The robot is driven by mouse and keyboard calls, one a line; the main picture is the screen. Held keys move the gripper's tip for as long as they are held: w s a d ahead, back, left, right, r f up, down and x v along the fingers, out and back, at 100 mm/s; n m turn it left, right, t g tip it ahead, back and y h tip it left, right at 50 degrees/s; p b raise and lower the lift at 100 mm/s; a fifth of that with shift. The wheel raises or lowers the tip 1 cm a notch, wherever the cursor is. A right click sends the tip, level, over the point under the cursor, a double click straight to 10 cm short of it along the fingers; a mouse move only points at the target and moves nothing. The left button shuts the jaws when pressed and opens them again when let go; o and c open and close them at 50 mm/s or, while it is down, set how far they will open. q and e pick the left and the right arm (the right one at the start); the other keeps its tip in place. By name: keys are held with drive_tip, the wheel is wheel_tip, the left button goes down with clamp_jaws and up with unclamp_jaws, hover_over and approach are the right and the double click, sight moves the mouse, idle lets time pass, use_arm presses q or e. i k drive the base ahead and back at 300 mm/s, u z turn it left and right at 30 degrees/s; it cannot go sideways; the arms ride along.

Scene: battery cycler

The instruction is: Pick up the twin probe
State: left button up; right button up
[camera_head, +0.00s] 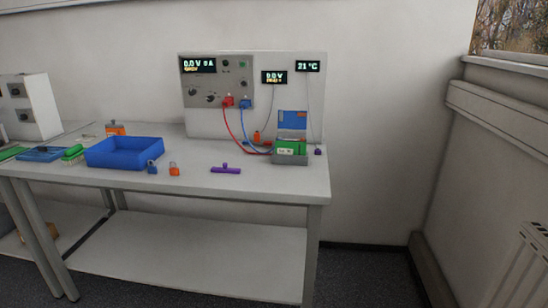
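A small orange piece (256,137) stands on the workbench at the foot of the thin cable from the middle 0.0 V display (274,77). It looks like the twin probe, but it is too small to be sure. It is just left of a grey holder (290,161) with a green battery block (291,147) in it. Red and blue leads pass close in front of the orange piece. A small purple piece (318,151) sits right of the holder, under the cable from the 21 °C display (308,66). Neither of my grippers is in view.
The bench (262,186) also carries a blue bin (124,153), a purple bar (226,170), small blue (152,167) and orange (174,169) pieces, and a grey cycler panel (219,81) at the back. The bench's front right is clear. A radiator (522,265) stands at far right.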

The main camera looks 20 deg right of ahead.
sight(265, 144)
drive_tip(key=u, duration=0.9)
drive_tip(key=i, duration=1.35)
drive_tip(key=z, duration=0.4)
